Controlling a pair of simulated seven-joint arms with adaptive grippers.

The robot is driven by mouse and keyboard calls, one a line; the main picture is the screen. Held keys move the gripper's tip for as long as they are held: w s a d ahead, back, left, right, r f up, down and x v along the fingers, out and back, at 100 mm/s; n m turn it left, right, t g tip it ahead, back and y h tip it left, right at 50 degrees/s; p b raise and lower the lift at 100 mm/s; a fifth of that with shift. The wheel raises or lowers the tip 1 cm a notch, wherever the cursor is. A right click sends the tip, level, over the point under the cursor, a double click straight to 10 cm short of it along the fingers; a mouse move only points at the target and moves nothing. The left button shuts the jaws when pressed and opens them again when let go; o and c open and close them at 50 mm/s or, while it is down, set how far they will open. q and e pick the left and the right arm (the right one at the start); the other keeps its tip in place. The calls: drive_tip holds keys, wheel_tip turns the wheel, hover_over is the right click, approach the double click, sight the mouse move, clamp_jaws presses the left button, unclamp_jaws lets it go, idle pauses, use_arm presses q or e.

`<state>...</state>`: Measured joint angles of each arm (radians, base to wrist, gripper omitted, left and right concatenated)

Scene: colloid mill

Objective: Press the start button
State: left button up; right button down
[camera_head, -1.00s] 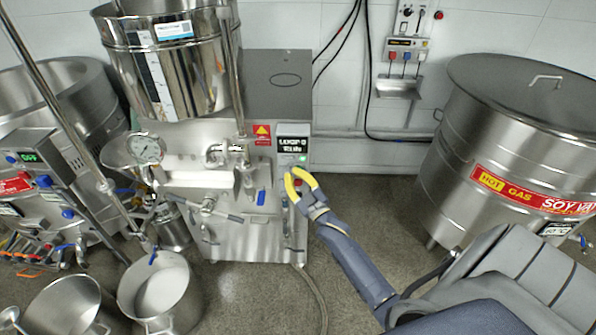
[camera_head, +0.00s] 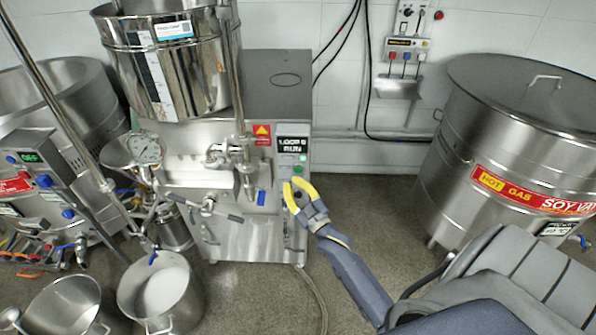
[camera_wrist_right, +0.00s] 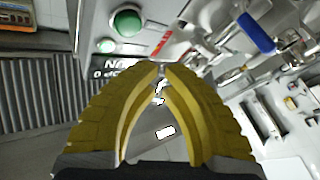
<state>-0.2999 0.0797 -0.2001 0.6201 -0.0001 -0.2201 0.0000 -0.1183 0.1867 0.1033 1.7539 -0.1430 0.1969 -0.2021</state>
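The colloid mill (camera_head: 230,165) is a steel cabinet with a hopper and a small control panel at its right front edge. The panel has a dark display (camera_head: 292,144) with white text that reads roughly "LOOP 0 RUN". Just below the display is a green button (camera_head: 302,158). In the right wrist view a large round green button (camera_wrist_right: 127,21) sits up and left of the fingertips, apart from them. My right gripper (camera_head: 289,181) has yellow fingers whose tips nearly meet, with nothing between them; it is just below the panel's buttons. In the wrist view the fingers (camera_wrist_right: 162,68) curve together. My left gripper is not in view.
A blue-handled valve (camera_head: 261,197) is left of the fingers. A pot of white contents (camera_head: 160,290) stands on the floor at lower left. A large steel vat (camera_head: 510,130) stands at right. The floor between the mill and the vat is mostly clear.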

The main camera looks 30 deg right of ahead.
drive_tip(key=shift+s+a, duration=0.45)
drive_tip(key=shift+s, duration=0.15)
drive_tip(key=shift+f, duration=0.1)
idle(0.4)
drive_tip(key=s+f+m+g, duration=0.1)
drive_tip(key=s+f+g, duration=0.25)
drive_tip(key=f, duration=1.15)
drive_tip(key=s+f+m+g, duration=0.15)
drive_tip(key=f+g, duration=0.25)
drive_tip(key=f, duration=1)
drive_tip(key=s+a+f+g, duration=0.3)
drive_tip(key=s+f, duration=0.7)
drive_tip(key=f, duration=0.3)
drive_tip(key=s+a+f+g, duration=0.2)
drive_tip(key=s+f, duration=0.4)
drive_tip(key=s, duration=0.6)
drive_tip(key=s+a+f+n+g, duration=0.1)
drive_tip(key=s+f+g, duration=0.3)
drive_tip(key=s, duration=0.9)
drive_tip(key=s+a+f+g, duration=0.3)
drive_tip(key=s+f, duration=0.6)
drive_tip(key=s, duration=0.4)
drive_tip(key=shift+s, duration=0.15)
drive_tip(key=shift+a, duration=0.1)
